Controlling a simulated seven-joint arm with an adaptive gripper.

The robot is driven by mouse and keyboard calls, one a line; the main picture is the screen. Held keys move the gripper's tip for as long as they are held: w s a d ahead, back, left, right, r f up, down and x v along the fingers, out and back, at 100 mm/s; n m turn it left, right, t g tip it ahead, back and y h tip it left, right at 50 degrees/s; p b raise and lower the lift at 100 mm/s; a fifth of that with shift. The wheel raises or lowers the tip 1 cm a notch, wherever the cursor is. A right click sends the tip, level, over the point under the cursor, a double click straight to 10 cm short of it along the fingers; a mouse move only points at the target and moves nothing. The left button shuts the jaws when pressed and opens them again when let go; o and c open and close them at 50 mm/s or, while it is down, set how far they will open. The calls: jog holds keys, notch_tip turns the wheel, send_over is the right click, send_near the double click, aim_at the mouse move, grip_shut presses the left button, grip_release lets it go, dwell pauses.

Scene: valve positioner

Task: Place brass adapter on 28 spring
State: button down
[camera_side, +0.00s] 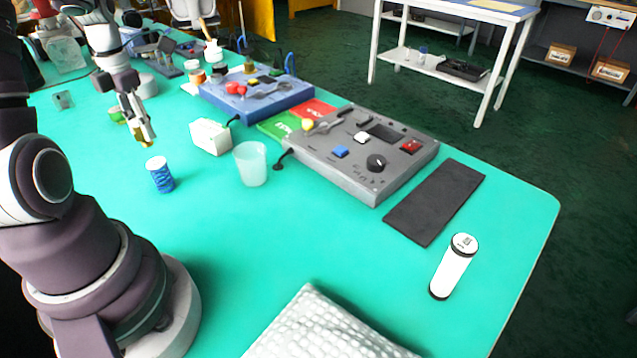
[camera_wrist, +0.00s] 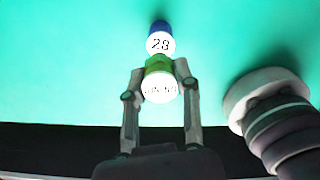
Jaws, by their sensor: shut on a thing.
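The 28 spring (camera_side: 160,176) stands upright on the table, a blue coil with a white top, below and slightly right of the adapter in the side view. In the wrist view the spring's white top (camera_wrist: 161,43) reads "28", just beyond the adapter. The adapter looks apart from the spring.
A white box (camera_side: 210,136) and a translucent cup (camera_side: 251,163) stand right of the spring. Beyond are a grey panel (camera_side: 335,172), a blue tray (camera_side: 222,101) and a black mat (camera_side: 436,202). Table around the spring is clear.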

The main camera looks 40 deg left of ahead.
aim_at(148, 145)
jog(key=shift+f, duration=1.85)
jog(key=c, duration=0.8)
grip_release()
jog(key=shift+f, duration=0.1)
